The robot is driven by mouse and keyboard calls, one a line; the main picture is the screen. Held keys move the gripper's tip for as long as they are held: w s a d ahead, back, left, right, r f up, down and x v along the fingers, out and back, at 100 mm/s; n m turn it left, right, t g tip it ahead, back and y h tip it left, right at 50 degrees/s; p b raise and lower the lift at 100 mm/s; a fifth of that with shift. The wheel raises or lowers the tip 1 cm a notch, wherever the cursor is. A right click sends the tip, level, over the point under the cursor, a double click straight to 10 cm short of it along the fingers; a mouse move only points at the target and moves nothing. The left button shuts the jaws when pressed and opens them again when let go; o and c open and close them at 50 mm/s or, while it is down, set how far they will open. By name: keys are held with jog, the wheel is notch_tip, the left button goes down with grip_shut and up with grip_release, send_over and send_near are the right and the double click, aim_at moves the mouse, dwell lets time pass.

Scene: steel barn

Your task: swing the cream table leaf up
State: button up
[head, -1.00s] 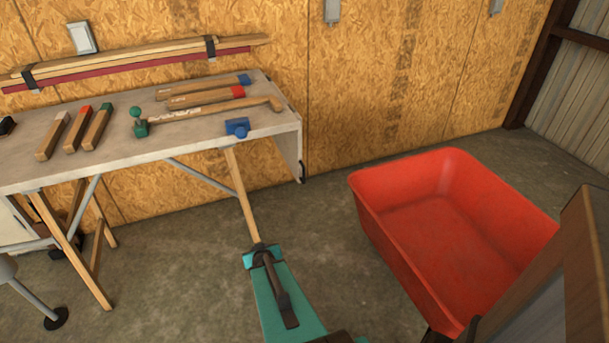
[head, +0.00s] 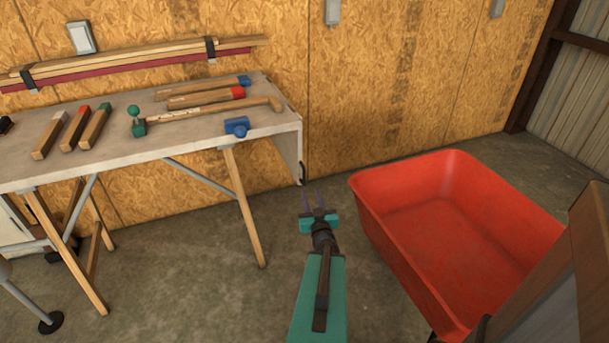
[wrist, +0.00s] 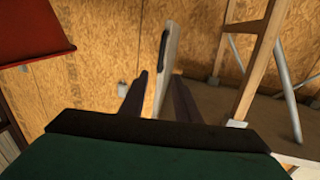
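The cream table leaf (head: 289,153) hangs down at the right end of the workbench. A dark handle (head: 301,173) sits near its lower edge. My gripper (head: 312,197) is open and empty, just below and slightly right of the handle in the head view, apart from it. In the wrist view the leaf (wrist: 173,65) shows nearly edge-on, with the dark handle (wrist: 162,55) on its left side. It lies ahead of the gap between my two spread fingers (wrist: 160,95).
The workbench top (head: 190,145) carries several wooden-handled tools and a blue clamp-like piece (head: 237,126). A large red tub (head: 450,215) stands close on the right. Wooden bench legs (head: 243,205) are to the left. Bare floor lies between.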

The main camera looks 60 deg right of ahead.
jog(key=shift+w+d+f+b, duration=0.1)
jog(key=shift+w+d+b, duration=0.1)
jog(key=shift+b, duration=0.45)
jog(key=b, duration=0.8)
send_over(304, 184)
jog(key=shift+w+d, duration=0.15)
jog(key=shift+d, duration=0.15)
dwell(0.6)
grip_shut()
